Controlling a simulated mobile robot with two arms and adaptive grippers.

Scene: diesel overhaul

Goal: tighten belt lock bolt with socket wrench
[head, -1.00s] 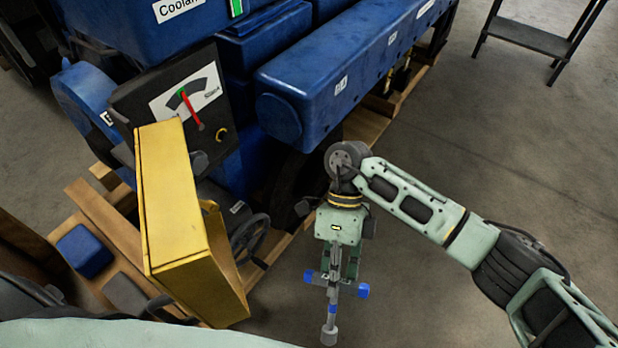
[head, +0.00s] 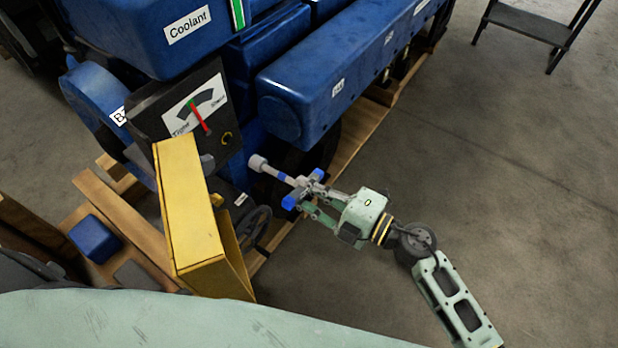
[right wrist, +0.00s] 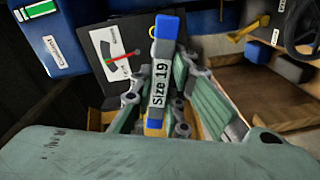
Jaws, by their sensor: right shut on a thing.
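My right gripper (head: 310,202) is shut on the socket wrench (head: 274,172), a grey tool with blue sections. Its socket end points up and left toward the engine, just right of and below the dark gauge panel. In the right wrist view the wrench (right wrist: 160,85) is labelled "Size 19" and crosses between the fingers. The gauge panel (head: 160,112) has a white dial with a red needle on a green mark. My left gripper is out of view.
A yellow box-like cover (head: 190,205) stands left of the wrench, in front of the panel. The blue engine (head: 330,85) rests on a wooden pallet (head: 352,150). A handwheel (head: 254,226) is below the wrench. The floor at right is clear, with a black stand (head: 525,30) far off.

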